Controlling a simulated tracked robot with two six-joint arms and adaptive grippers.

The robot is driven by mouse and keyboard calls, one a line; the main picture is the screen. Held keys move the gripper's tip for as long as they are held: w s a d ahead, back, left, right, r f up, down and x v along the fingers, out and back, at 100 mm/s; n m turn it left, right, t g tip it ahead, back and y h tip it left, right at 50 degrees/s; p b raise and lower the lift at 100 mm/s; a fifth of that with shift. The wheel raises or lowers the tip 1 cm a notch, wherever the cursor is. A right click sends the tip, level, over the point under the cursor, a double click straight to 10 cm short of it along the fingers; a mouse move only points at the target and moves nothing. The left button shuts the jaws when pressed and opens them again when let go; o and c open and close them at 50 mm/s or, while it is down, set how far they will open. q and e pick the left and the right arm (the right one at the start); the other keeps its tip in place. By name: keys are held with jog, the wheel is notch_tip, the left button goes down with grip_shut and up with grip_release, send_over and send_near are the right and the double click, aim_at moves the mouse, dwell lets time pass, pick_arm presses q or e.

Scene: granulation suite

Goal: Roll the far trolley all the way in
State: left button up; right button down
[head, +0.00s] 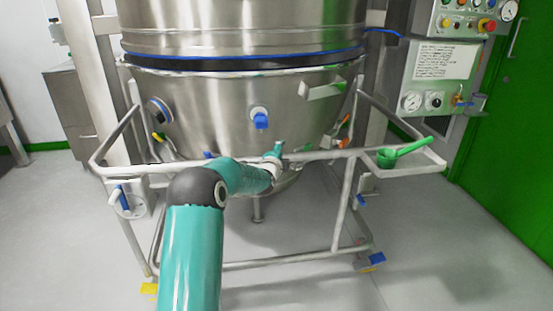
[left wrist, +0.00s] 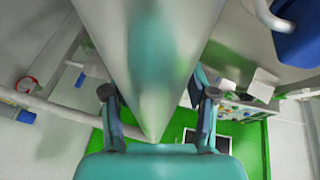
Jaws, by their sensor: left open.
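The trolley is a pale tubular frame with a push bar (head: 325,154) across its front and a lower rail (head: 300,260). It carries a steel bowl (head: 215,105). It is the only trolley in view. My left gripper (head: 276,151) is at the middle of the push bar, in front of the bowl. In the left wrist view its two fingers (left wrist: 158,115) are open and apart, with a large pale bar (left wrist: 150,60) passing between them. Whether a finger touches the bar cannot be told. My right gripper is not in view.
A steel column (head: 95,90) stands at the left. A control panel (head: 465,20) and a placard are at the right, beside a green door (head: 520,120). A green scoop (head: 405,150) lies on the trolley's right side tray (head: 425,162). The grey floor (head: 440,260) at right is clear.

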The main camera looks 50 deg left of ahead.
pick_arm(q)
jog(key=v, duration=1.1)
jog(key=shift+s+d, duration=0.15)
jog(key=shift+d, duration=0.15)
